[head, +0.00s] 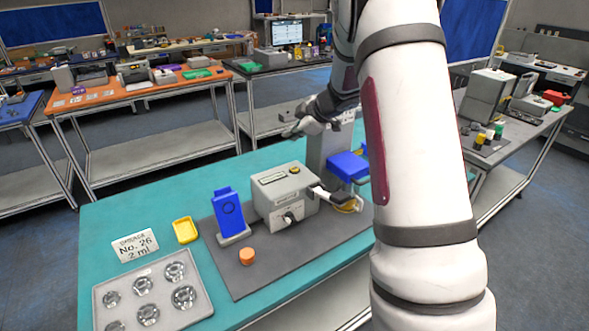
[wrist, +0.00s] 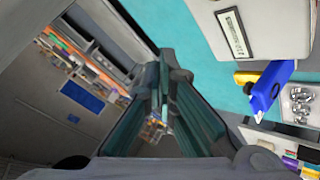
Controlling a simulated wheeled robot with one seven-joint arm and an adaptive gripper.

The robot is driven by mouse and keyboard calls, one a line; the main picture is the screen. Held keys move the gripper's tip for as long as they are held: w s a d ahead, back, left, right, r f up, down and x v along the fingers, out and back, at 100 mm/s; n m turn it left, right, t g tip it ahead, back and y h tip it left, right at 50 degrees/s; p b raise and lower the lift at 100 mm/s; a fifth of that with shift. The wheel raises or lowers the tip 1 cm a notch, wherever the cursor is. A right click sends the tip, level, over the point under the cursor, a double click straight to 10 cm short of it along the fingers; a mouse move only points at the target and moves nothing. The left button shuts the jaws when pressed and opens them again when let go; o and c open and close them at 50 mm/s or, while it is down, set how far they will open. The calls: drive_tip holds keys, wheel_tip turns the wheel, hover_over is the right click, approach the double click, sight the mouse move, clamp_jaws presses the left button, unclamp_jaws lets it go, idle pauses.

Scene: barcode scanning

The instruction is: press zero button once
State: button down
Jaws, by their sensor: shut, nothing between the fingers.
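The grey box-shaped device (head: 283,200) stands on the dark mat. It has a small label panel and a round yellow button-like spot (head: 294,170) on top; I cannot read whether it is marked zero. In the wrist view a pale box with a labelled panel (wrist: 233,35), seemingly this device, fills the upper right. My gripper (head: 292,133) is above and behind the device in the head view, pointing left and apart from it. In the wrist view the fingers (wrist: 163,100) are shut and empty. The far side of the device is hidden.
A blue stand (head: 229,212), orange cap (head: 247,256), yellow tray (head: 186,231), paper sign (head: 135,245) and tray of glass pieces (head: 98,291) lie left of the device. A blue block (head: 347,165) is to its right. My arm covers the right of the table.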

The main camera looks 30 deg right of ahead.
drive_tip(key=b, duration=0.5)
hover_over(293, 170)
drive_tip(key=shift+w+f, duration=0.2)
drive_tip(key=shift+f, duration=2.75)
drive_tip(key=shift+s+f+b, duration=0.15)
drive_tip(key=shift+f+b, duration=0.65)
drive_tip(key=shift+f, duration=0.65)
drive_tip(key=shift+f, duration=0.2)
drive_tip(key=shift+f, duration=0.2)
drive_tip(key=shift+f, duration=0.45)
drive_tip(key=shift+s+r+p, duration=0.1)
drive_tip(key=shift+r+p, duration=0.8)
drive_tip(key=shift+p, duration=0.2)
